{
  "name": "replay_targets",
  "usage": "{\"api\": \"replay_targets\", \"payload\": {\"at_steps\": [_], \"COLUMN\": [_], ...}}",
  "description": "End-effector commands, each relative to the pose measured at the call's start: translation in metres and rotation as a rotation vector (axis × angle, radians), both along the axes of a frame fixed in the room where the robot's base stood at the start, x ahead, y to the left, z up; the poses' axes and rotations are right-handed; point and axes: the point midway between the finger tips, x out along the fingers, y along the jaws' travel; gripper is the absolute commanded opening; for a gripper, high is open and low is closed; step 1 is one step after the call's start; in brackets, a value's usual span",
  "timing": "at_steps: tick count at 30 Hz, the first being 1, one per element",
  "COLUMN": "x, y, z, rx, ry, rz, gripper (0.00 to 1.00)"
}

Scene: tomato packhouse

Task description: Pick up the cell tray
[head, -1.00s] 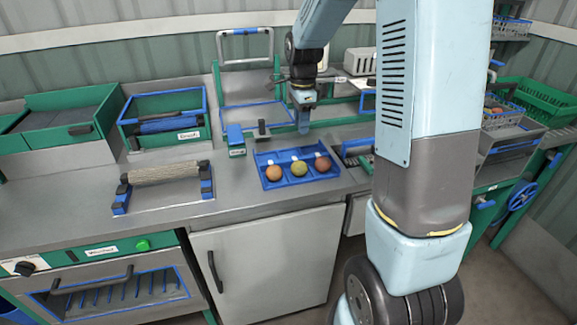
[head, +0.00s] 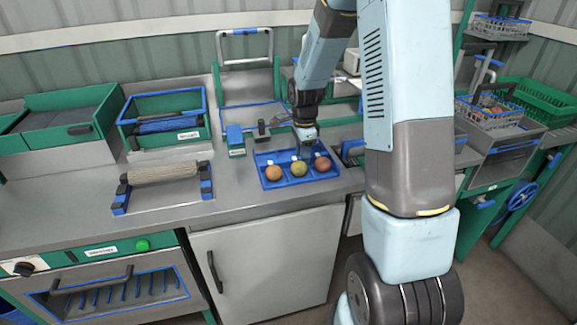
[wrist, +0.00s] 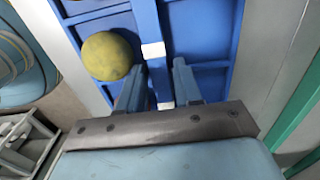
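The blue cell tray (head: 310,180) lies on the grey counter with an orange, a yellow-green and a red round fruit in its front cells. My gripper (head: 302,153) is low over the tray, behind the yellow-green fruit (head: 299,169). In the wrist view, the gripper's two fingers (wrist: 160,88) are apart, one on each side of a blue dividing bar of the tray (wrist: 151,25). Narrow gaps seem to show beside the bar; contact is not clear. The yellow-green fruit (wrist: 107,56) is just left of the left finger.
A rack with a beige roller (head: 163,173) stands left on the counter. A small blue and green block (head: 236,141) and a dark-handled piece (head: 262,132) are close behind the tray at left. Bins line the back. The counter between roller and tray is clear.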

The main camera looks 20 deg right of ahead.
Motion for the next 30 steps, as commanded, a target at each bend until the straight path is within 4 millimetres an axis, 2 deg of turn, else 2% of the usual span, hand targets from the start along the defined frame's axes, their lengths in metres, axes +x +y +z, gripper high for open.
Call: {"api": "replay_targets", "payload": {"at_steps": [13, 24, 30], "x": [-0.0005, -0.0006, -0.0006], "y": [0.0004, 0.0006, 0.0006], "z": [-0.0043, -0.0045, -0.0044], "rx": [0.000, 0.000, 0.000], "ry": [0.001, 0.001, 0.001], "rz": [-0.001, 0.000, 0.000], "gripper": [0.34, 0.00, 0.00]}}
